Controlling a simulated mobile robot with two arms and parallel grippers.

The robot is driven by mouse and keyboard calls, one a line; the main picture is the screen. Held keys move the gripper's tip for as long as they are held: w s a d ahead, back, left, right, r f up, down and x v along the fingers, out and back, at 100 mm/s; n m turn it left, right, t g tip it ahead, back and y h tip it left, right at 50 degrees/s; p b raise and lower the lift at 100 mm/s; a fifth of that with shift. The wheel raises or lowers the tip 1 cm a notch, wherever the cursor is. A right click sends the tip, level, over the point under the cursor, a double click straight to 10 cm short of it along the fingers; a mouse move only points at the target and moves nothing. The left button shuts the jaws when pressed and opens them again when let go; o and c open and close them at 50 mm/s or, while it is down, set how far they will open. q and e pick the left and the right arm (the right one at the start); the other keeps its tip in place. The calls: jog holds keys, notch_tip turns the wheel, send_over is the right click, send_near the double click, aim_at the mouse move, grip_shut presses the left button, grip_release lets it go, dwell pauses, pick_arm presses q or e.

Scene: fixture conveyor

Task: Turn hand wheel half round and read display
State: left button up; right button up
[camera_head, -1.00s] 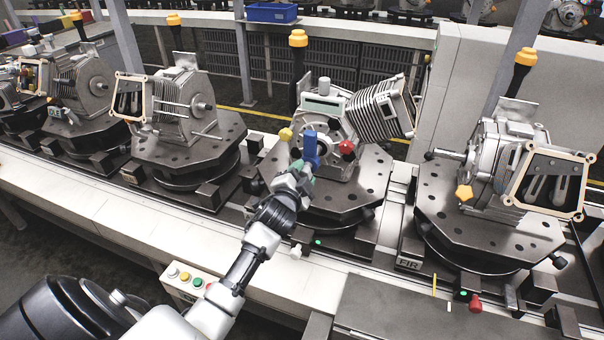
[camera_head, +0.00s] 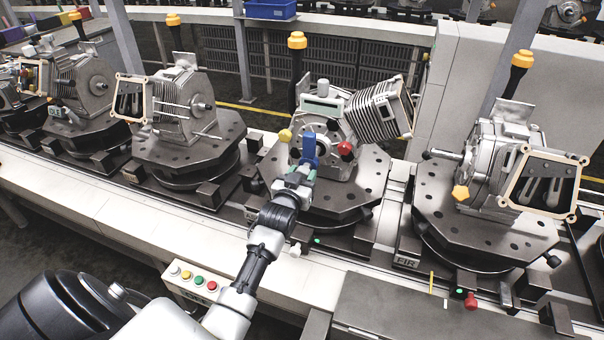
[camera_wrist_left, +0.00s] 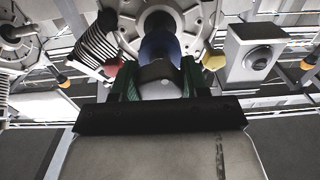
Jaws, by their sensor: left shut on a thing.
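The hand wheel (camera_head: 325,136) is on the front of the grey machine on the middle turntable. It has a blue grip (camera_head: 309,146), a yellow knob (camera_head: 285,136) at its left and a red knob (camera_head: 344,148) at its right. My left gripper (camera_head: 303,169) is shut on the blue grip from below. In the left wrist view, its green fingers stand either side of the blue grip (camera_wrist_left: 160,46). A small greenish display (camera_head: 322,106) is on top of the machine; I cannot read it. My right gripper is out of view.
Ribbed fins (camera_head: 377,110) stick out at the machine's right. Similar machines stand on turntables at left (camera_head: 180,108) and right (camera_head: 500,165). A red knob (camera_head: 471,301) stands at front right.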

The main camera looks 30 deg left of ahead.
pick_arm(q)
jog(key=n, duration=0.4)
jog(key=shift+d+f+n+p, duration=0.1)
jog(key=shift+n+p, duration=0.3)
dwell(0.4)
jog(key=o, duration=0.9)
jog(key=shift+b+v, duration=1.05)
jog(key=shift+v, duration=4.35)
